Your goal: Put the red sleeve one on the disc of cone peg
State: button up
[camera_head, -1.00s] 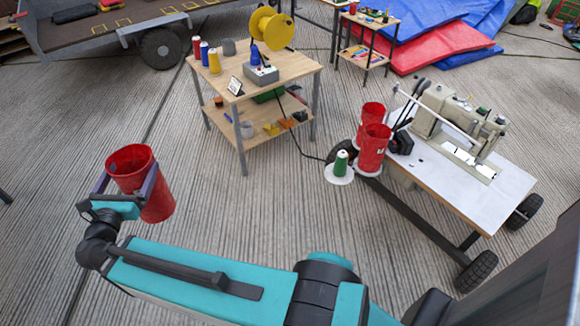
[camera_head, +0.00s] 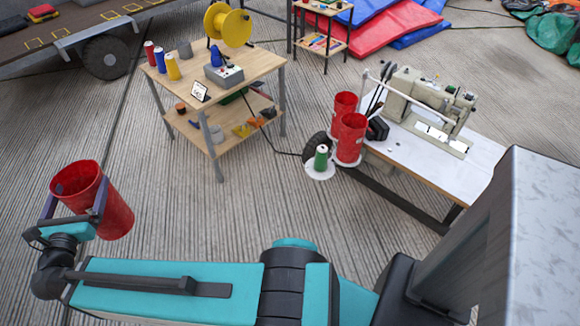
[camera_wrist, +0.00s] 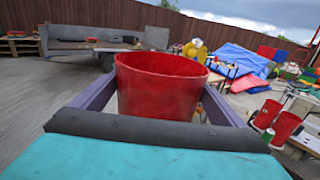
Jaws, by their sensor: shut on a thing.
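My gripper (camera_head: 73,208) is shut on a red sleeve (camera_head: 110,212), an open-topped red cup shape, held in the air at the left in the head view. It fills the middle of the wrist view (camera_wrist: 160,88) between the two jaws. At the right, a stand beside the sewing machine has white discs. The front disc (camera_head: 320,173) carries a green cone of thread (camera_head: 321,157). Two other red sleeves (camera_head: 351,137) and (camera_head: 344,103) stand upright behind it, and hide whatever is inside them. My gripper is well apart from this stand.
A sewing machine (camera_head: 430,100) sits on a white wheeled table (camera_head: 455,165). A wooden table (camera_head: 262,62) with spools and a grey box stands at centre back. A black cable runs over the floor between them. A grey post-like surface (camera_head: 515,240) blocks the lower right. Open floor lies between.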

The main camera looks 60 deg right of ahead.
jog(key=shift+d, duration=0.2)
jog(key=w+d+f+m+g+h+b, duration=0.1)
jog(key=d+f+g+b, duration=0.2)
jog(key=d, duration=1.4)
jog(key=d+f+m+g+h+b, duration=0.1)
jog(key=d+f+m+b, duration=0.2)
jog(key=d, duration=1.5)
jog(key=s+d+f+g+b, duration=0.1)
jog(key=s+d+f+b, duration=0.15)
jog(key=d, duration=0.45)
jog(key=s+d+f+h+b, duration=0.15)
jog(key=s+d, duration=0.25)
jog(key=d, duration=0.4)
jog(key=s+d+f+g+b, duration=0.1)
jog(key=s+d+b, duration=0.1)
jog(key=s+d, duration=0.35)
jog(key=s+d+f+m+g+b, duration=0.1)
jog(key=s+d+f+b, duration=0.3)
jog(key=s+d, duration=0.8)
jog(key=s+d+f+m+g+b, duration=0.2)
jog(key=s+d+f, duration=0.6)
jog(key=s+d, duration=0.4)
jog(key=s+g+b, duration=0.1)
jog(key=b, duration=0.1)
jog(key=shift+h+b, duration=0.3)
jog(key=shift+h, duration=0.05)
jog(key=shift+f, duration=0.1)
